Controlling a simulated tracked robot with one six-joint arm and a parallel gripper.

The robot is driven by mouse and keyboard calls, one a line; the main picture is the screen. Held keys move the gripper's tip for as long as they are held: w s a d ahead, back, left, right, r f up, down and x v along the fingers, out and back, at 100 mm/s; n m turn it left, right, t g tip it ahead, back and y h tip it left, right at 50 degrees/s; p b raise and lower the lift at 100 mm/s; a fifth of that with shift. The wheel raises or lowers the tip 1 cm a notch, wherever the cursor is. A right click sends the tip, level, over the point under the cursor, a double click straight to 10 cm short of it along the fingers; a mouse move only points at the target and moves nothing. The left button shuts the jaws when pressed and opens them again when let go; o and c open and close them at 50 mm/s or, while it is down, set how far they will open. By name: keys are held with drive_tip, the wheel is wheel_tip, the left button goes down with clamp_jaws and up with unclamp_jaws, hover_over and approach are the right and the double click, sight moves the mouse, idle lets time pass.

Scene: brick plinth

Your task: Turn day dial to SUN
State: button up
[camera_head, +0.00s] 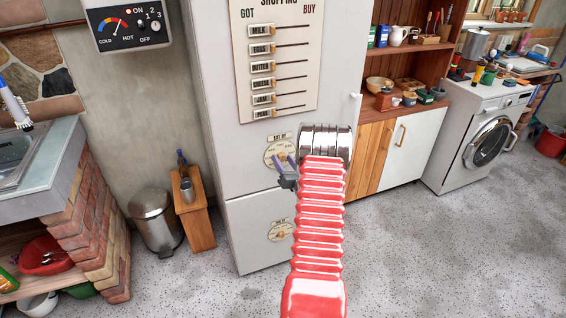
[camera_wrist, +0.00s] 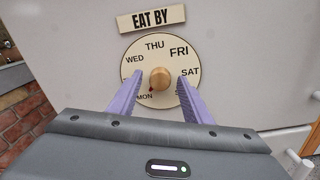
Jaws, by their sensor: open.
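The day dial (camera_wrist: 148,58) is a cream disc with day names under an EAT BY sign (camera_wrist: 152,18). THU, FRI, SAT, WED and MON are readable; the rest is hidden behind the fingers. A round wooden knob (camera_wrist: 159,78) sits at its centre, with a small dark red mark at its lower left, towards MON. My gripper (camera_wrist: 159,83) is open, its purple fingers on either side of the knob; contact cannot be told. In the head view the dial (camera_head: 270,150) is on the fridge door, partly covered by my gripper (camera_head: 286,162).
The white fridge (camera_head: 222,100) carries a shopping board (camera_head: 276,60) above the dial and a second small dial (camera_head: 280,231) below. A wooden stool (camera_head: 199,225) and a metal bin (camera_head: 155,220) stand left. A cupboard (camera_head: 412,145) and washing machine (camera_head: 470,130) stand right.

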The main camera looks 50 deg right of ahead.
drive_tip(key=shift+w, duration=0.1)
drive_tip(key=shift+c, duration=0.6)
drive_tip(key=c, duration=0.9)
drive_tip(key=shift+a, duration=0.15)
drive_tip(key=shift+c, duration=0.3)
